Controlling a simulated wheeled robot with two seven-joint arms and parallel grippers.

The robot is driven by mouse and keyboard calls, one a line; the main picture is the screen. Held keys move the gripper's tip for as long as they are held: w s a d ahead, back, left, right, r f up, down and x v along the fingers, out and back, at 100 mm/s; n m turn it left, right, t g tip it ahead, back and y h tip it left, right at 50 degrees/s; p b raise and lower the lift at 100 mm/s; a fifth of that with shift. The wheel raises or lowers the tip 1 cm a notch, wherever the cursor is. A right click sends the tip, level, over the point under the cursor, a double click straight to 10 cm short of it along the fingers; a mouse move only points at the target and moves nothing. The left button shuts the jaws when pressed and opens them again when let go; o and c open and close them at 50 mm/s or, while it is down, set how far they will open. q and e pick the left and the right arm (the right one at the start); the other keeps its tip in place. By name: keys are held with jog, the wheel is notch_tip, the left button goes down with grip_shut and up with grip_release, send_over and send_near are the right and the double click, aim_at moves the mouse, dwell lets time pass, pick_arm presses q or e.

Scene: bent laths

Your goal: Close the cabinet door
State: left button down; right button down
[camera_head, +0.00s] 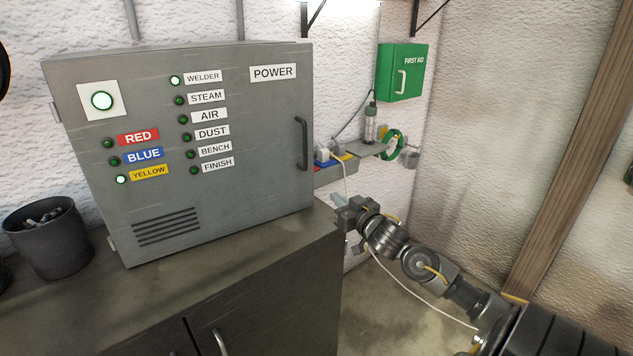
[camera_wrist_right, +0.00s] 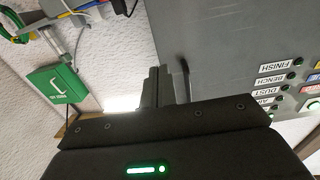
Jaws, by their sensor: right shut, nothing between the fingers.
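The grey metal cabinet door (camera_head: 245,130) carries a POWER label, labelled lamps and a dark vertical handle (camera_head: 302,143) near its right edge; hinges show on its left side. No clear gap shows along its edge, so I cannot tell whether it is fully closed. My right gripper (camera_head: 338,200) is shut and empty, just right of the door's lower right corner. In the right wrist view its fingers (camera_wrist_right: 155,87) point toward the door's edge, beside the handle (camera_wrist_right: 185,78). Contact with the door cannot be made out. My left gripper is out of view.
The cabinet stands on a dark counter (camera_head: 240,262) with handled doors below. A dark bin (camera_head: 48,240) stands at its left. A green first aid box (camera_head: 402,72) and a small shelf (camera_head: 365,149) with tools and cables are on the wall. Floor space is free at right.

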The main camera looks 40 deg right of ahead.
aim_at(311, 178)
jog(key=w+p, duration=0.1)
jog(key=w, duration=0.3)
jog(key=w+d+p, duration=0.1)
jog(key=w, duration=0.2)
jog(key=w+p, duration=0.1)
jog(key=w, duration=0.3)
jog(key=shift+w+d, duration=0.3)
jog(key=shift+w, duration=0.05)
